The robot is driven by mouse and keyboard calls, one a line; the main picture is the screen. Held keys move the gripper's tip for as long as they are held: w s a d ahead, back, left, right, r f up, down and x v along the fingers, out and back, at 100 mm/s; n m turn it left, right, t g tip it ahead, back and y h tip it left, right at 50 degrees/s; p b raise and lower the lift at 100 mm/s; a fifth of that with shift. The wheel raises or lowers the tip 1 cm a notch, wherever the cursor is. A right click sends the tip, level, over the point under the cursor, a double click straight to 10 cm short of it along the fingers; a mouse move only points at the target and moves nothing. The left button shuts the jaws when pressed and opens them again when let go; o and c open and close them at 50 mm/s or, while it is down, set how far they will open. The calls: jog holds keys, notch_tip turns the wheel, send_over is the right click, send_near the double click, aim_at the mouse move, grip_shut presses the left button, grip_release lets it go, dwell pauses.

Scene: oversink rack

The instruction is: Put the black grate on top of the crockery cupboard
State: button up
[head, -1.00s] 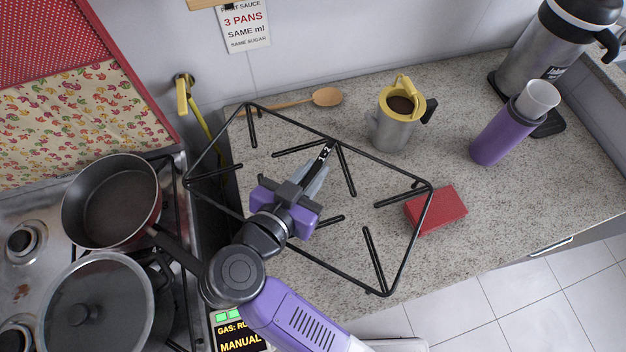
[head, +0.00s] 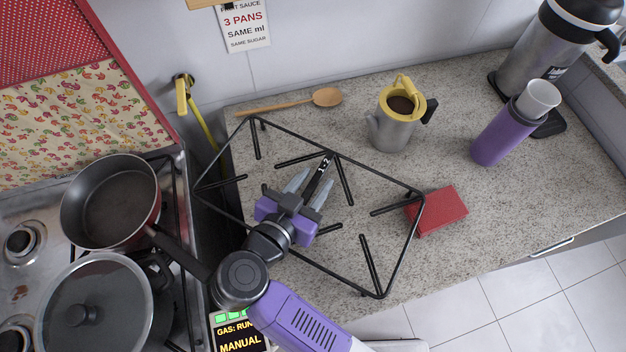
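No label names this as the crockery cupboard. My gripper (head: 312,184) is open, its two pale fingers apart on either side of the grate's tagged bar. Whether the grate's feet all touch the top is hard to tell. The grate's right corner overlaps the left edge of a red box (head: 440,210) in the picture; I cannot tell if they touch.
A wooden spoon (head: 300,102), a grey pot with a yellow rim (head: 393,130), a purple bottle (head: 500,135) and a steel flask (head: 548,55) stand behind and right. The stove at left holds a pan (head: 112,200) and a lidded pot (head: 95,310). A yellow hose (head: 200,120) runs behind.

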jog(key=v, duration=1.2)
jog(key=shift+s, duration=0.1)
dwell(0.4)
